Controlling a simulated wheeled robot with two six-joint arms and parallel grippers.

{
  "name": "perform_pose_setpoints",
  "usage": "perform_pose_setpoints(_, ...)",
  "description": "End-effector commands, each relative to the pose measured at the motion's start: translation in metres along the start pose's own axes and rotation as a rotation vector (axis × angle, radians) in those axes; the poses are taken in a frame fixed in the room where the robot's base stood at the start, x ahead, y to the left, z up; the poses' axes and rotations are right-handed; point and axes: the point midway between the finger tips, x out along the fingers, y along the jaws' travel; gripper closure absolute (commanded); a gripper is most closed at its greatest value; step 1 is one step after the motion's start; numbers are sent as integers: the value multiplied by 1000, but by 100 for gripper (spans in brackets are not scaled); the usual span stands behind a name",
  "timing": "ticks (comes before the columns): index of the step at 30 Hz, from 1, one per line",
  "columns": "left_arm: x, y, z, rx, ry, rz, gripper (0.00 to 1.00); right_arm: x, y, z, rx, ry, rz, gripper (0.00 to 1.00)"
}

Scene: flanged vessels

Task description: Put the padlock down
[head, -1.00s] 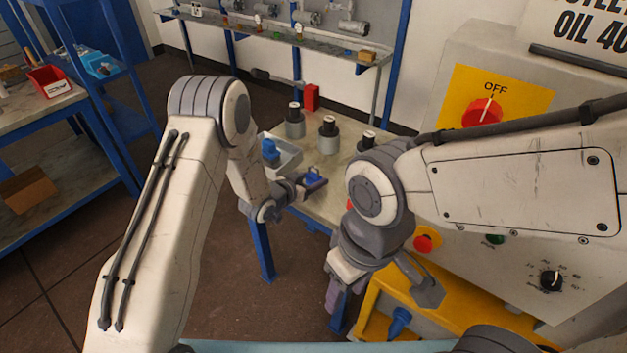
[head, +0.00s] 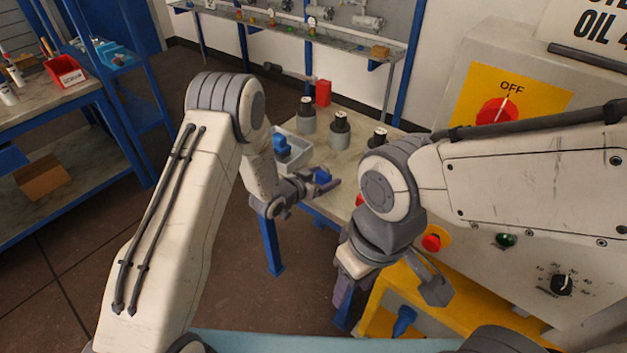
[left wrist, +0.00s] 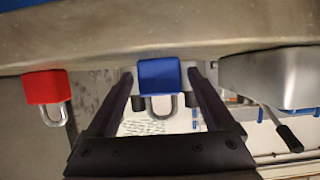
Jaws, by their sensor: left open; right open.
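A blue padlock (head: 322,175) is at the near part of the workbench top (head: 345,160). In the left wrist view the blue padlock (left wrist: 160,75) lies between the two dark fingers of my left gripper (left wrist: 160,85), its grey shackle showing. The fingers are open, with a narrow gap on each side of the body. My left gripper (head: 318,186) is low at the bench. Whether the padlock fully rests on the bench is hard to tell. My right gripper (head: 390,288) is open and empty, in front of the grey machine.
A red padlock (left wrist: 45,88) shows left in the left wrist view. A pale tray (head: 295,160) holding a blue item (head: 282,146), several grey vessels (head: 340,130) with black tops and a red block (head: 323,92) stand on the bench. The grey machine (head: 500,220) crowds the right.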

Motion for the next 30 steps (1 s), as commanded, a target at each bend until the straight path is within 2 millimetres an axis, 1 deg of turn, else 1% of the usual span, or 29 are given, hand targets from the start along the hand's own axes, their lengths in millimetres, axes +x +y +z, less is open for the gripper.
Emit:
perform_pose_setpoints(5, -30, -1, 1, -2, -1, -3, 13, 6, 0, 0, 0, 0, 0, 50)
perform_pose_setpoints(12, -83, -2, 1, -3, 0, -5, 13, 13, 1, 1, 0, -1, 0, 50)
perform_pose_setpoints(15, -100, -1, 1, -1, 0, -3, 13, 14, 1, 1, 0, -1, 0, 50)
perform_pose_setpoints(18, -111, -1, 0, -1, 0, -2, 13, 15, 1, 1, 0, 0, 0, 50)
perform_pose_setpoints(23, -118, 3, -3, 15, -28, -4, 13, 16, 1, 1, 0, 0, 0, 50)
perform_pose_setpoints(27, -122, 16, -13, 65, -161, -26, 13, 15, 1, 1, 0, 0, 0, 50)
perform_pose_setpoints(29, -128, 25, -19, 86, -245, -45, 13, 15, 1, 1, 0, 0, 0, 50)
perform_pose_setpoints(30, -135, 32, -23, 94, -305, -58, 13, 16, 1, 1, 0, 0, 0, 50)
